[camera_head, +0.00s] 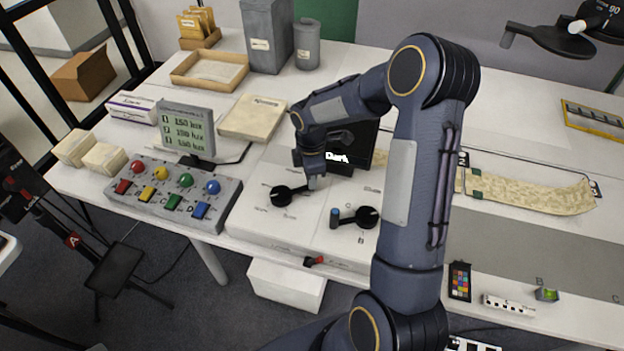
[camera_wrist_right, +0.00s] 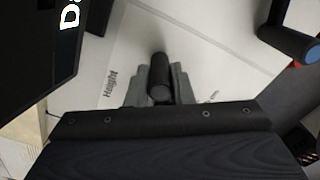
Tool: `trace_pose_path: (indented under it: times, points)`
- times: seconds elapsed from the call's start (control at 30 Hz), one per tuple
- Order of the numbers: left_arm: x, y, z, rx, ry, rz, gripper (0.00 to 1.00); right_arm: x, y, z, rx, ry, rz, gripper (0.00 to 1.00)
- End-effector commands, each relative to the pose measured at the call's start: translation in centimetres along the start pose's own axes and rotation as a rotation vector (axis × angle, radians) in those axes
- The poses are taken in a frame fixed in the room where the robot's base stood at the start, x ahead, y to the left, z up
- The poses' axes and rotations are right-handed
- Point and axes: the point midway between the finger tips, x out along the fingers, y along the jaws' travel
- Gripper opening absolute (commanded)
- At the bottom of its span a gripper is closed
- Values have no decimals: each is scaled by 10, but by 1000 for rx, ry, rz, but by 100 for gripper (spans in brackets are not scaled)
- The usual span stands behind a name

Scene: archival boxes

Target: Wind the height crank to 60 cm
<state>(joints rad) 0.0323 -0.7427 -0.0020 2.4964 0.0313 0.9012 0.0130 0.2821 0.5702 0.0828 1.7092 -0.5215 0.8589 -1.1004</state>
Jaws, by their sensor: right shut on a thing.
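The height crank (camera_head: 281,196) is a black round hub with an arm, on the white panel left of centre in the head view. My right gripper (camera_head: 312,182) reaches down to the outer end of that arm. In the right wrist view the crank's black upright handle (camera_wrist_right: 159,75) stands between the fingers of my right gripper (camera_wrist_right: 160,90), which is shut on it. The word "Height" is printed on the panel beside it. The fingers hide part of the handle in the head view. My left gripper is not in view.
A second crank (camera_head: 367,217) with a blue-tipped handle sits close to the right. A black display (camera_head: 353,155) reading "Dark" stands just behind my gripper. A grey button box (camera_head: 172,193) lies to the left. A patterned strip (camera_head: 530,194) lies at the right.

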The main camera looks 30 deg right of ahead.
Motion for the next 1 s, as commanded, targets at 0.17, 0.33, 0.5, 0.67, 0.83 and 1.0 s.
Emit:
trace_pose_path:
  times: [0.17, 0.33, 0.5, 0.67, 0.83, 1.0]
  points:
    - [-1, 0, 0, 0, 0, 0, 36, -3, 8, 0, -54, 0, 11, 0]
    - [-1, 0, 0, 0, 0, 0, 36, -3, 10, -1, -52, 1, 12, 0]
    - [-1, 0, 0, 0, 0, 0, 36, -3, 12, -2, -52, 2, 12, 0]
    - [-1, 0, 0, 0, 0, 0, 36, -3, 12, -3, -51, 3, 11, 0]
    - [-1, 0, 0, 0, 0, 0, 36, -3, 11, -4, -52, 4, 11, 0]
    - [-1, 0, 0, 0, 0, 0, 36, -3, 11, -4, -52, 4, 11, 29]
